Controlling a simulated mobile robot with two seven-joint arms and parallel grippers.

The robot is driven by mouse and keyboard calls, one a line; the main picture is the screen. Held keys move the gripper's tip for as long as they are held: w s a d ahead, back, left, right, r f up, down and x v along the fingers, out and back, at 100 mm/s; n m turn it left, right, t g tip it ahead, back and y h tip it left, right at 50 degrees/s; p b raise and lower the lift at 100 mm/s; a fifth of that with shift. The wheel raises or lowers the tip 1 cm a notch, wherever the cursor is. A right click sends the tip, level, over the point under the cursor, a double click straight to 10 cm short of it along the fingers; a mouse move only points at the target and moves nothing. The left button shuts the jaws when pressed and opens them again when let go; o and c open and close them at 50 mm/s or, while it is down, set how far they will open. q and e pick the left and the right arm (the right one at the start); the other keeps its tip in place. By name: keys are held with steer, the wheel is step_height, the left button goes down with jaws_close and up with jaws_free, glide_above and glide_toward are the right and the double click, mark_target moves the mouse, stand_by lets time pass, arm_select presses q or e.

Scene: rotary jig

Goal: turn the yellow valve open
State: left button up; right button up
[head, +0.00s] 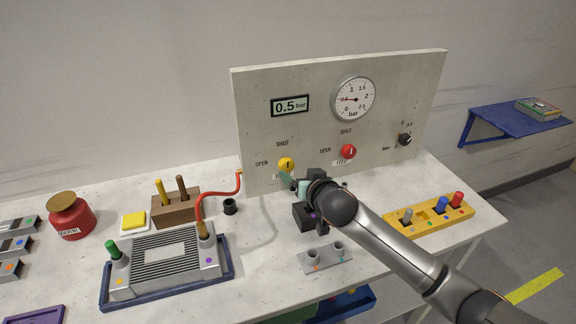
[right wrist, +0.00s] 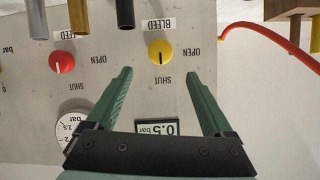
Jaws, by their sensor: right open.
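The yellow valve (head: 286,164) is a round knob on the upright grey panel, between the OPEN and SHUT labels. In the right wrist view, which is upside down, the yellow knob (right wrist: 161,53) has a dark mark that seems to point toward SHUT. My right gripper (head: 294,182) is close in front of and just below the knob in the head view. In the wrist view its green fingers (right wrist: 158,74) are spread open and empty, with the knob just beyond the tips and between their lines. No contact shows. My left gripper is not in view.
A red knob (head: 348,151) sits right of the yellow one, with a black knob (head: 404,139) farther right. A gauge (head: 354,99) and a 0.5 bar display (head: 290,105) are above. A red hose (head: 216,193) runs left of the panel. Cylindrical stubs (right wrist: 125,14) show below the knobs.

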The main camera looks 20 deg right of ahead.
mark_target(288, 166)
steer(key=x, duration=0.9)
steer(key=shift+w+a+f, duration=0.1)
steer(key=shift+w+f, duration=0.05)
steer(key=shift+w, duration=0.15)
steer(key=c, duration=1.4)
